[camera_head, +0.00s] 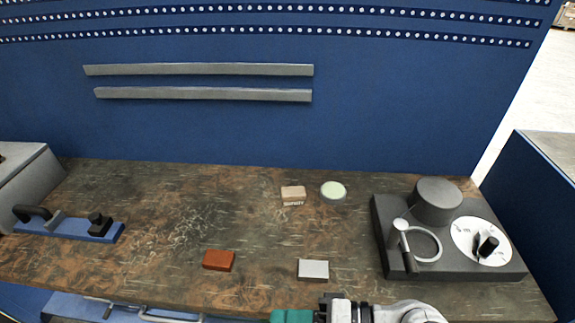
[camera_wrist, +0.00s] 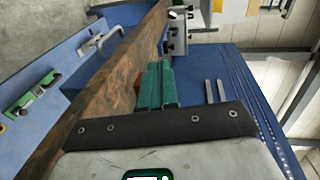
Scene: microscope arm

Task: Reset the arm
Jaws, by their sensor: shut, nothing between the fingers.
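The microscope-like device (camera_head: 395,258) stands at the right of the bench in the head view. It has a dark base, a grey cylinder (camera_head: 438,200) at the back and a pale ring arm (camera_head: 424,245) over its front left. A white dial (camera_head: 480,242) with a black knob (camera_head: 487,247) is on its right. My gripper (camera_head: 292,316) shows green at the bottom edge of the head view, left of and in front of the device, apart from it. In the wrist view its green fingers (camera_wrist: 159,68) are together and empty.
On the bench (camera_head: 150,255) lie a red block (camera_head: 219,260), a white-grey block (camera_head: 313,270), a tan block (camera_head: 293,195) and a round pale green dish (camera_head: 333,190). A blue clamp fixture (camera_head: 70,229) is at the left. A blue panel (camera_head: 380,120) rises behind.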

